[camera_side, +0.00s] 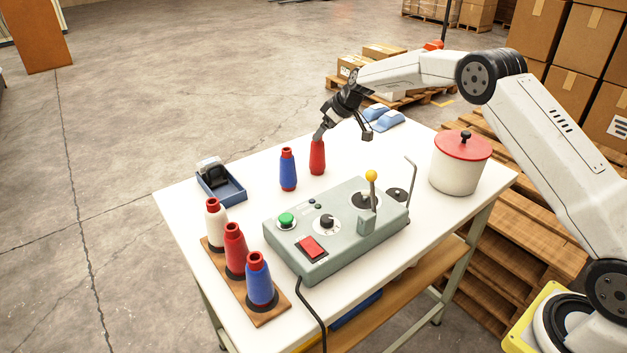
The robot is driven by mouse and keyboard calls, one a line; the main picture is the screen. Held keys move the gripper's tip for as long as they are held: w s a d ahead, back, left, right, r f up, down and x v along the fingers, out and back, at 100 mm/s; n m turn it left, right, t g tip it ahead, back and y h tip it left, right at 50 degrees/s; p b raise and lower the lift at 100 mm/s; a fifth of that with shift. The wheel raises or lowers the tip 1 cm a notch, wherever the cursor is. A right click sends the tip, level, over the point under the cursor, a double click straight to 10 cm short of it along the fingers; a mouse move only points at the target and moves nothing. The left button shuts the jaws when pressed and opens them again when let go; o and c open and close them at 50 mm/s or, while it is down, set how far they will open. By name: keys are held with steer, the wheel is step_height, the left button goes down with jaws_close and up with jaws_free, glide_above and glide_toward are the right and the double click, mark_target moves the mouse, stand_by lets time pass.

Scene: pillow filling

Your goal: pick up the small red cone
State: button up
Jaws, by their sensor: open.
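The small red cone (317,158) stands upright on the white table (395,220), toward its back. A small blue cone with a red top (288,170) stands just to its left, apart from it. My gripper (320,134) is open and points down at the top of the small red cone. The jaws are small and dark here, and I cannot tell whether they touch the cone or sit around its tip. The cone's body below the top is in clear view.
A grey control box (335,230) with a yellow-knobbed lever stands in front. Larger white, red and blue cones stand on a wooden board (272,312) at the front left. A blue tray (222,188) is at left, a red-lidded pot (455,170) at right, and blue packets (384,118) behind.

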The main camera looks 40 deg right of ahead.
mark_target(317, 154)
steer(key=shift+x, duration=2.5)
steer(key=shift+s+d, duration=0.1)
jaws_close()
